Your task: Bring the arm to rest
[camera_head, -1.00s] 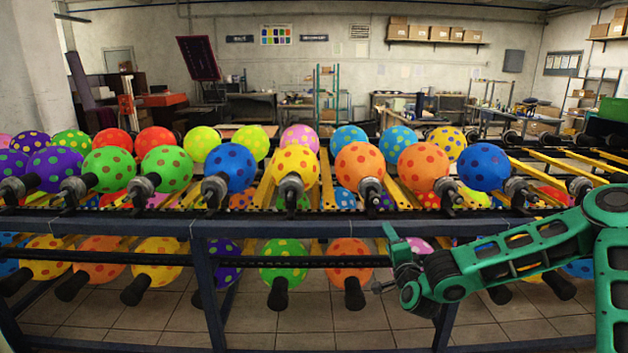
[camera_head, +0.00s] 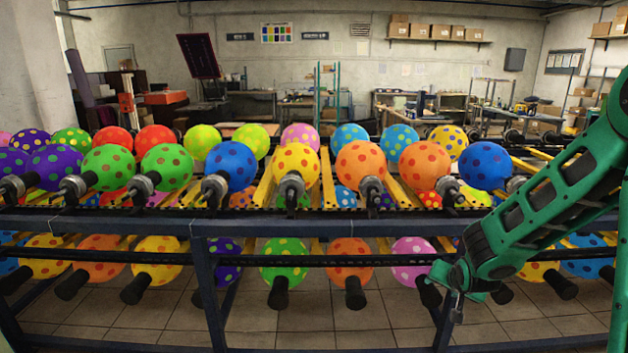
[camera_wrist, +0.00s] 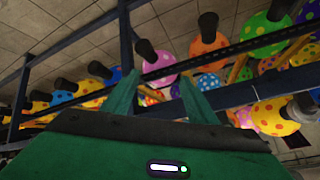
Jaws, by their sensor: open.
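My green arm comes in from the right in the head view, and my gripper (camera_head: 456,302) hangs at its lower end, in front of the rack's lower row. In the wrist view, the two green fingers of my gripper (camera_wrist: 158,92) stand apart with nothing held between them. Beyond them a pink dotted balloon (camera_wrist: 158,65) and an orange dotted balloon (camera_wrist: 209,48) show on the rack, clear of the fingers.
A dark metal rack (camera_head: 330,228) spans the view, with dotted balloons on dark holders in an upper and a lower row. A blue dotted balloon (camera_head: 486,166) is close to my arm. Tiled floor (camera_head: 390,325) shows below the rack.

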